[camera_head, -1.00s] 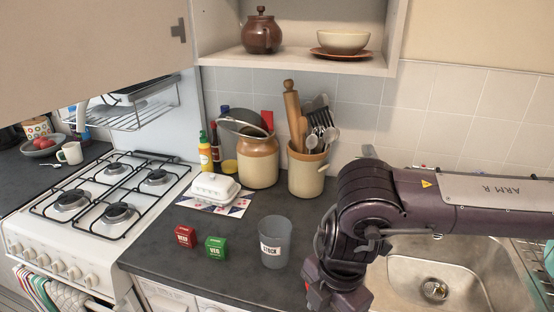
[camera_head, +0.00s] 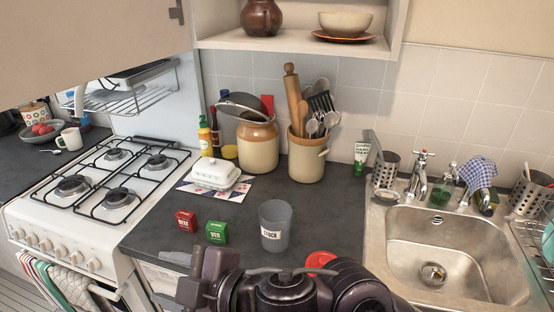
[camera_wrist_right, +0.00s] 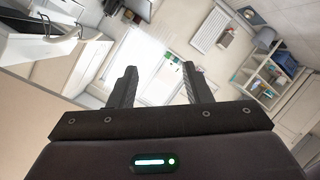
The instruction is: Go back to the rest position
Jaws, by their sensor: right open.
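My right gripper (camera_head: 208,280) is low in the head view, in front of the counter edge, with its arm folded along the bottom of the picture. In the right wrist view my right gripper (camera_wrist_right: 159,70) has its two fingers apart with nothing between them. Beyond the fingers that view shows the room, tilted, with a bright floor patch and shelves. My left gripper is in neither view.
On the dark counter (camera_head: 345,205) stand a grey STOCK cup (camera_head: 275,222), a red box (camera_head: 186,221), a green box (camera_head: 216,232) and a red round thing (camera_head: 320,260) partly behind my arm. The hob (camera_head: 115,180) is left, the sink (camera_head: 450,260) right.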

